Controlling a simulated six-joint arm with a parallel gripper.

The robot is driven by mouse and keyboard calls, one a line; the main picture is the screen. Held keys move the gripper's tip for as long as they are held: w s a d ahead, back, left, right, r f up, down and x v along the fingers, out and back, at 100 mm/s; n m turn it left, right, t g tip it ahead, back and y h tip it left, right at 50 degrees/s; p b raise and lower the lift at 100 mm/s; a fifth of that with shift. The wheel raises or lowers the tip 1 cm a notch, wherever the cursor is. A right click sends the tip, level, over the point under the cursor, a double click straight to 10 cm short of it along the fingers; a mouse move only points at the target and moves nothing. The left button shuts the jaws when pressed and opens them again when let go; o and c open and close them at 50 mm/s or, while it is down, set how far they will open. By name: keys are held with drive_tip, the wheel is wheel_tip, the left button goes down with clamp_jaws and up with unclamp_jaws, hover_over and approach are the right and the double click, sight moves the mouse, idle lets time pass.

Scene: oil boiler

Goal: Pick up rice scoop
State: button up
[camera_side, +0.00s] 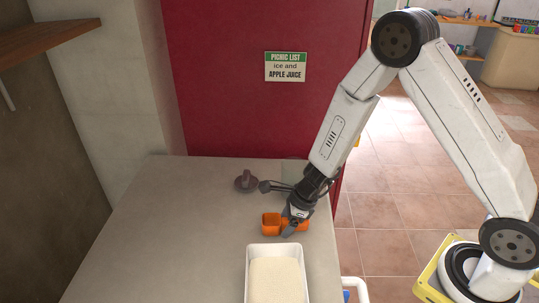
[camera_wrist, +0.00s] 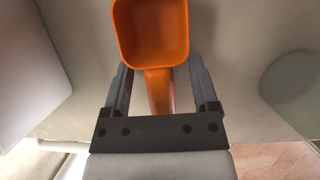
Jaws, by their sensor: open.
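The orange rice scoop (camera_side: 271,222) lies on the grey counter, its square cup to the left and its handle to the right under my gripper. My gripper (camera_side: 292,226) is low over the handle, fingers pointing down. In the wrist view, the scoop's cup (camera_wrist: 150,35) is at the top, and its handle runs down between the two fingers of my gripper (camera_wrist: 160,80). The fingers are open, with a gap on each side of the handle. Part of the handle is hidden by the gripper in the side view.
A white tray of rice (camera_side: 247,268) stands just in front of the scoop. A dark grey knob-like object (camera_side: 246,182) sits behind it. A red panel with a sign (camera_side: 285,66) rises at the counter's back. The counter's left side is clear; its right edge is close to my gripper.

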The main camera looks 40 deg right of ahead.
drive_tip(key=c, duration=0.9)
drive_tip(key=shift+r, duration=0.15)
drive_tip(key=shift+r, duration=4.9)
